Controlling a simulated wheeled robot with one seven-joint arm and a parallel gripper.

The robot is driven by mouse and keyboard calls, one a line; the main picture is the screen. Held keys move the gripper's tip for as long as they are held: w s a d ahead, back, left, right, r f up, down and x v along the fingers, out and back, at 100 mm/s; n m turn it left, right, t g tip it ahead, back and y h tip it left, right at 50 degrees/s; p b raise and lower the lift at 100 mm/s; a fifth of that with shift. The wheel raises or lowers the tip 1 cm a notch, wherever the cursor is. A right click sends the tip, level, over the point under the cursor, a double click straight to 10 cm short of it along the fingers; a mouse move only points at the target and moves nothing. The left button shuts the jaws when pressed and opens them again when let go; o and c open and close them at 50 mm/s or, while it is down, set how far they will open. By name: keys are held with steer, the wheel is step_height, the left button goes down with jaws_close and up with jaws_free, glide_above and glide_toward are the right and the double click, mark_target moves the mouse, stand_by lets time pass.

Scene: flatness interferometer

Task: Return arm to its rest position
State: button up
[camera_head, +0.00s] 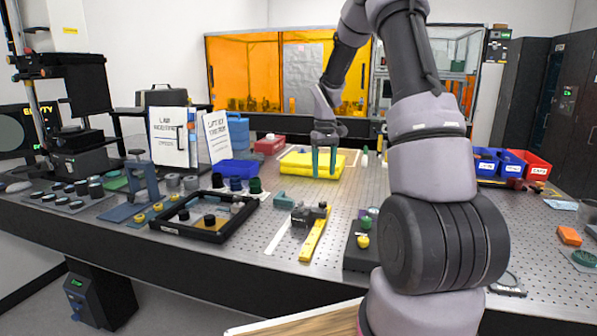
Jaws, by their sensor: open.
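My gripper (324,161) points down over the middle of the perforated bench. Its two dark teal fingers are apart with nothing visible between them. It is in front of or just above a yellow block-like thing (298,162) lying on the bench; I cannot tell whether they touch. My arm rises from the lower right, bends at the top edge of the view and comes down to the gripper. Part of the arm's upper bend is cut off by the frame.
The bench (313,259) holds a black tray (205,234), a yellow rail (314,236), a blue stand (143,182) and white binders (168,137) on the left. Blue and red bins (537,166) stand at the right. Orange panels (246,72) enclose the back.

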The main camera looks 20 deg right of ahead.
steer(key=s+a+r+m+t, duration=0.1)
steer(key=s+a+r+t, duration=0.15)
steer(key=s+r, duration=0.5)
steer(key=s+a+r+m+t, duration=0.1)
steer(key=s+a+r+m, duration=0.3)
steer(key=r, duration=0.6)
steer(key=s+a+r+t+y, duration=0.1)
steer(key=s+r+t, duration=0.1)
steer(key=s, duration=0.6)
steer(key=s+a+r+m+t+y, duration=0.1)
steer(key=s+a+r, duration=0.1)
steer(key=s, duration=0.7)
steer(key=shift+s+r+t, duration=0.3)
steer(key=shift+r+t, duration=0.05)
steer(key=shift+r, duration=0.05)
